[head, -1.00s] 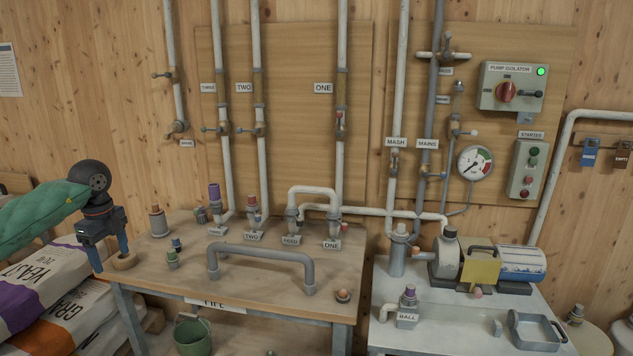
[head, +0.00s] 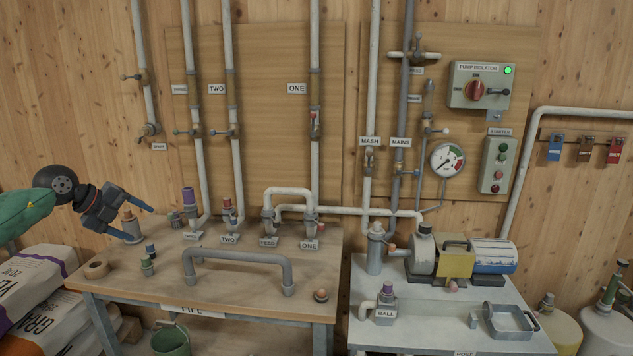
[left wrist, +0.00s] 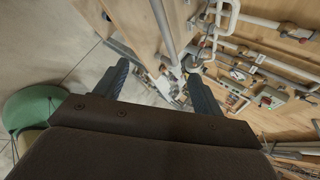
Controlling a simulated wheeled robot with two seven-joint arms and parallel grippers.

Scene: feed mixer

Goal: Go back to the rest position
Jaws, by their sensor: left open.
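My left gripper (head: 140,222) is raised at the left of the head view, above and to the left of the wooden bench (head: 130,281). Its two blue-grey fingers are spread and hold nothing. In the left wrist view the open fingers (left wrist: 160,85) show with a gap between them. My right gripper is in neither view.
A grey U-shaped pipe (head: 238,255) stands on the bench, with several capped fittings behind it. A pump (head: 424,254) stands on the table at the right. Sacks (head: 38,283) are stacked at the left. Vertical pipes line the wall behind.

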